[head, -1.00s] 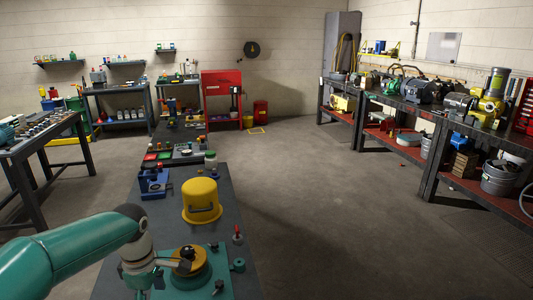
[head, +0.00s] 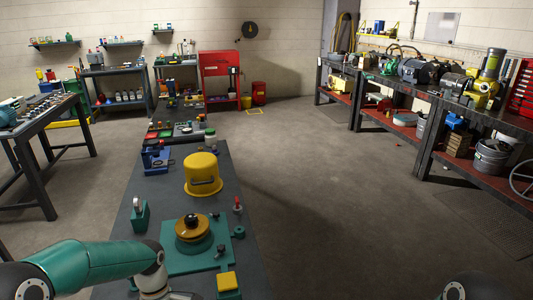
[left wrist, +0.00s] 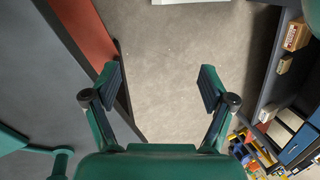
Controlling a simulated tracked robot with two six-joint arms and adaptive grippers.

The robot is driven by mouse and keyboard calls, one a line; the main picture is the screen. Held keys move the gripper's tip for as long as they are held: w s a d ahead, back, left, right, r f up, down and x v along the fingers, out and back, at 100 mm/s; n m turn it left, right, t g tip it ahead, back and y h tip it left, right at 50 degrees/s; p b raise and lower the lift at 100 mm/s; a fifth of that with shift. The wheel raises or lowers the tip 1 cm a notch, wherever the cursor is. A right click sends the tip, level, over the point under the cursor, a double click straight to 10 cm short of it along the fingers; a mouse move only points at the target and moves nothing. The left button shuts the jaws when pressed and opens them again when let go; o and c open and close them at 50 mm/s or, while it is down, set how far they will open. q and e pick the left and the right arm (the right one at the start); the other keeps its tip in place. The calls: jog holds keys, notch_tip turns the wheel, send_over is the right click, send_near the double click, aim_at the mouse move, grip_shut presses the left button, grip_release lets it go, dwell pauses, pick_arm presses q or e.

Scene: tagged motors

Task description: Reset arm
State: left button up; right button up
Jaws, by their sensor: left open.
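My left arm comes in from the lower left in the head view, low beside the near bench. Its gripper is below the picture there. In the left wrist view my left gripper (left wrist: 161,75) is open, with two dark-padded fingers spread wide and nothing between them. Grey floor shows beyond the fingers. A dark, rounded part of my right arm shows at the lower right edge of the head view; its gripper is out of view.
The near bench (head: 220,148) bears a yellow domed cover (head: 203,175), a teal fixture plate (head: 180,262) with an orange-brown round part (head: 193,227), and a blue device (head: 155,157). A red-shelved workbench (head: 400,130) stands at right. The middle floor (head: 340,190) is clear.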

pick_arm(q)
jog(key=s+d+f+m+h, duration=0.2)
jog(key=s+d+f+m, duration=0.35)
jog(key=s+f, duration=0.3)
jog(key=s+d+f+m+h, duration=0.2)
jog(key=s+d+f+m, duration=0.2)
jog(key=s+d+f, duration=0.5)
jog(key=w+a+m+t, duration=0.1)
jog(key=m, duration=0.1)
jog(key=a+m+t, duration=0.1)
jog(key=w+a+r+m+t, duration=0.1)
jog(key=m, duration=0.1)
jog(key=shift+w+m+t+y, duration=0.3)
jog(key=shift+m+t+y, duration=0.05)
jog(key=shift+t+y, duration=0.05)
